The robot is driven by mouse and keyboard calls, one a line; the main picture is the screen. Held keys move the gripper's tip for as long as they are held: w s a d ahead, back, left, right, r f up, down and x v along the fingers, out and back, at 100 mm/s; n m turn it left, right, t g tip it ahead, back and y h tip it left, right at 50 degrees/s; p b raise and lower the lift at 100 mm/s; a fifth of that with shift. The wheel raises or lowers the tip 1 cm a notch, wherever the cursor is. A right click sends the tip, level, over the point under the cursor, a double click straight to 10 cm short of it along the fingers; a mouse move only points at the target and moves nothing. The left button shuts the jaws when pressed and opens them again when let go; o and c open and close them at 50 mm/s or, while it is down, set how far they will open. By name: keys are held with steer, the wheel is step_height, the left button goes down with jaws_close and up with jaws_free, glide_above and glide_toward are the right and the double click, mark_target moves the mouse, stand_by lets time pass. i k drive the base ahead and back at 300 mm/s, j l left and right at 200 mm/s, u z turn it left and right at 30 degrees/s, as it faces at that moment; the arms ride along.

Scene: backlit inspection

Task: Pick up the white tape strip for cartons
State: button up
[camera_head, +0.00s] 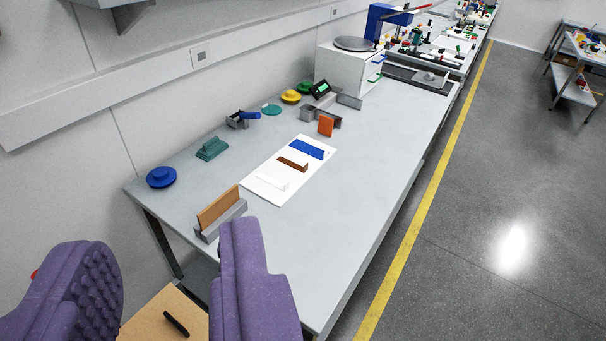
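A white strip (272,181), which looks like the white tape strip, lies at the near end of a white sheet (297,191) on the grey table. It is hard to tell from the sheet by colour. A brown strip (293,164) and a blue strip (307,149) lie farther along the same sheet. My gripper (168,250) shows its two purple fingers at the lower left, spread wide apart with nothing held between them. It is at the near end of the table, short of the sheet and apart from the strips.
A tan board in a grey holder (221,215) stands between my gripper and the sheet. A blue round piece (161,177) and green block (211,149) lie by the wall. A cardboard box (150,315) is low between the fingers. The table's right side (370,200) is clear.

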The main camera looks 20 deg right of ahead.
mark_target(283, 187)
steer(key=i+l+u, duration=0.1)
steer(key=l, duration=0.35)
steer(key=i+l, duration=0.15)
steer(key=l, duration=0.3)
steer(key=i+l+u, duration=0.15)
steer(key=l, duration=0.3)
steer(key=i+l+u, duration=0.1)
steer(key=l, duration=0.35)
steer(key=i+l+u, duration=0.1)
steer(key=l, duration=0.35)
steer(key=i+l+u, duration=0.1)
steer(key=i+l, duration=0.2)
steer(key=i, duration=0.15)
steer(key=i+l+u, duration=0.1)
steer(key=i+l, duration=0.25)
steer(key=i, duration=0.15)
